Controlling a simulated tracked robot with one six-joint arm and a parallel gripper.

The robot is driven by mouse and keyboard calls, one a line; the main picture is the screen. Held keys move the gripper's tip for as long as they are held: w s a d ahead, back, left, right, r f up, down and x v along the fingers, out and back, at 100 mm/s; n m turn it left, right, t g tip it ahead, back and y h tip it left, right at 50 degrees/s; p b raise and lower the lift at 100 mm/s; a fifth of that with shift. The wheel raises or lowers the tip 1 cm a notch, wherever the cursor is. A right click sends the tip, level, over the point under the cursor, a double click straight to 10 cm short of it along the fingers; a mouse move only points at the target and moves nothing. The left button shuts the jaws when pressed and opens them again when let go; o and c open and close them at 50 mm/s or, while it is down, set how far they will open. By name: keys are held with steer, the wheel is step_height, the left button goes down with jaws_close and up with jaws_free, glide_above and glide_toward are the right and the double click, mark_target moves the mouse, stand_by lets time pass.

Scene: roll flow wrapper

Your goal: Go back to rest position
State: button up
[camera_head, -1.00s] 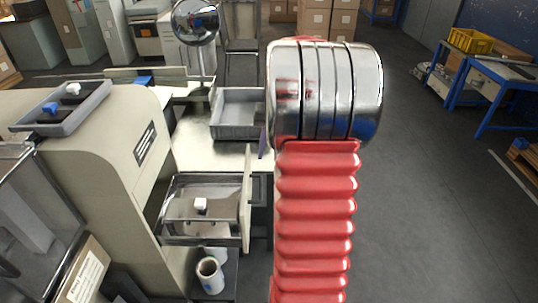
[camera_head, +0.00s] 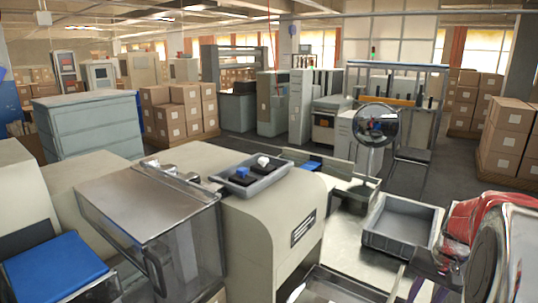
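Part of my arm (camera_head: 497,250), with red ribbed bellows and a polished metal joint, shows at the lower right edge. It is cut off by the frame. My gripper is not in view, so its opening and anything in it are hidden. The beige wrapping machine (camera_head: 262,215) fills the lower middle, to the left of my arm. A grey tray (camera_head: 403,226) sits on the pale work surface just left of my arm.
A small tray (camera_head: 250,177) with black, blue and white items lies on top of the machine. A round mirror (camera_head: 376,126) stands behind. A clear-sided cover (camera_head: 150,205) is at left. Stacked cartons (camera_head: 180,112) and cabinets stand further back. Dark floor behind the machine looks free.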

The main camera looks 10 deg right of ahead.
steer(key=s+a+r+n+t, duration=0.1)
steer(key=s+a+r+n, duration=0.1)
steer(key=a, duration=0.8)
steer(key=s+a+r+n+t, duration=0.2)
steer(key=s+a+r+n, duration=0.1)
steer(key=a, duration=0.8)
steer(key=s+a+r+n+t, duration=0.1)
steer(key=s+a+r+n, duration=0.2)
steer(key=a, duration=0.7)
steer(key=shift+s+a+r+n+h, duration=0.2)
steer(key=shift+a+r+n+h, duration=0.15)
steer(key=shift+r+n, duration=0.35)
steer(key=shift+d, duration=0.1)
